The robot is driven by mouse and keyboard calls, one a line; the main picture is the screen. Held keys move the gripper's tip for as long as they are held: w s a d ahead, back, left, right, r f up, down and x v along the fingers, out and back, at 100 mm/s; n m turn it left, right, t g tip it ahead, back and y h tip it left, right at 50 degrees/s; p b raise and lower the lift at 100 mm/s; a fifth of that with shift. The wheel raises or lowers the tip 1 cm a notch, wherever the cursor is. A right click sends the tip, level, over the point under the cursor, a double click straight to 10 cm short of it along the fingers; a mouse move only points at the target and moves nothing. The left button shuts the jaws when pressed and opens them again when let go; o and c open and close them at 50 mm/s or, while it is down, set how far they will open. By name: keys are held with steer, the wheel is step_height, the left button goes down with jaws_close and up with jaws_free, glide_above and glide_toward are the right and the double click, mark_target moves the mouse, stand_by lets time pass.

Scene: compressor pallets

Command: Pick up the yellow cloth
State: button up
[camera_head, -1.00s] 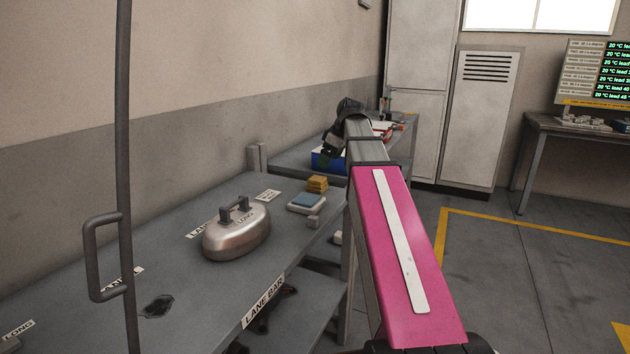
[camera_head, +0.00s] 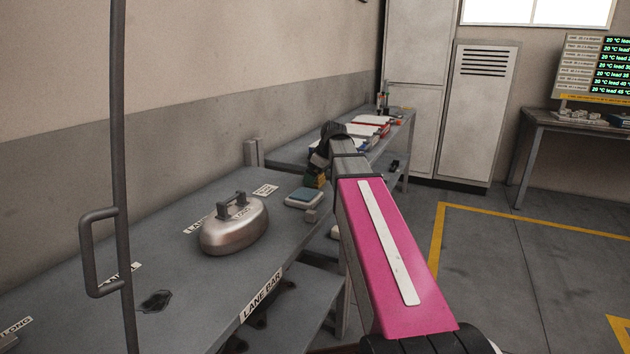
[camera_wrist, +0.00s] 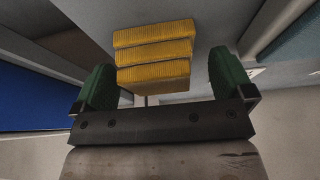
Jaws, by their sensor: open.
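The yellow cloth (camera_wrist: 153,52) is a folded, ribbed stack of several layers. In the wrist view it sits at the upper middle, ahead of and between the two green fingers of my gripper (camera_wrist: 160,82). The fingers stand apart, and the cloth does not appear gripped. Whether the fingers touch the cloth cannot be told.
A metal weight with a handle (camera_head: 235,229) stands to the left. A grey post (camera_head: 122,160) rises at the left. The floor at right is clear.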

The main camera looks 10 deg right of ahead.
steer(key=shift+f, duration=0.25)
steer(key=c, duration=1)
steer(key=shift+r, duration=0.15)
steer(key=shift+r, duration=0.55)
steer(key=r, duration=0.1)
steer(key=a+r, duration=0.1)
steer(key=r, duration=0.1)
steer(key=shift+s+a+r, duration=0.2)
steer(key=shift+r, duration=0.05)
steer(key=s+a+r, duration=0.1)
steer(key=a+r, duration=0.1)
steer(key=a, duration=0.1)
steer(key=s+a+r, duration=0.1)
steer(key=a+r, duration=0.1)
steer(key=a, duration=0.1)
steer(key=s+a+r, duration=0.1)
steer(key=a+r, duration=0.1)
steer(key=a, duration=0.1)
steer(key=shift+s+a+r, duration=0.1)
steer(key=shift+a, duration=0.3)
